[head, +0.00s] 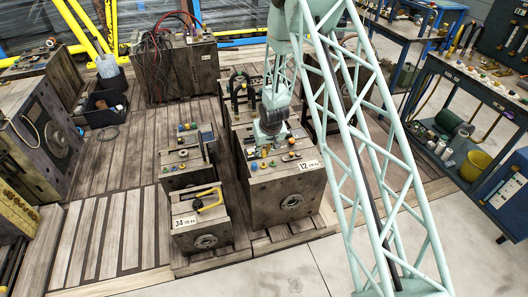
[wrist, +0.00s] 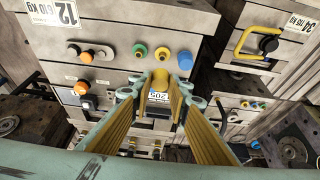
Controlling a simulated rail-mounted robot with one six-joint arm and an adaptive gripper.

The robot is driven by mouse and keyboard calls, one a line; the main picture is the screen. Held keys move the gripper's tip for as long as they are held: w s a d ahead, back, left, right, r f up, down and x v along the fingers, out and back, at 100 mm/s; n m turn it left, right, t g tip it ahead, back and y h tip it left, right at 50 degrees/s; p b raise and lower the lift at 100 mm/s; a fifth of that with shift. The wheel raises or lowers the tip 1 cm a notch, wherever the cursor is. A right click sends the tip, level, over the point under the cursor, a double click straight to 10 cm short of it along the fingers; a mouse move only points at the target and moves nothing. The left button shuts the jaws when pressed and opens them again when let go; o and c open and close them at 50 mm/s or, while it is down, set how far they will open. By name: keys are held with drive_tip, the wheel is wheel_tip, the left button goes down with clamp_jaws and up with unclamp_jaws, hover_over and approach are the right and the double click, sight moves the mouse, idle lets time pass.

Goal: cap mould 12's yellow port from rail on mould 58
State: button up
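My gripper (head: 268,140) is over the top of mould 12. In the wrist view its fingers (wrist: 160,88) close around a small yellow cap (wrist: 160,76), which appears just beside the yellow port, apart from it. The gap below the cap is hard to judge. No plate reading 58 is legible.
Mould 34 (head: 205,222), with a yellow handle (head: 208,199), stands to the left. Behind it are moulds with coloured caps (head: 183,153). A mould with dark hoses (head: 180,75) stands at the back. A bench with small parts (head: 480,85) stands at the right, beyond clear floor.

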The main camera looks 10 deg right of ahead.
sight(264, 164)
drive_tip(key=shift+f, duration=0.15)
drive_tip(key=shift+f+b, duration=1.6)
drive_tip(key=shift+f, duration=0.65)
drive_tip(key=shift+f+b, duration=0.85)
drive_tip(key=shift+f, duration=0.25)
idle(1.5)
drive_tip(key=o, duration=0.7)
drive_tip(key=shift+r, duration=0.15)
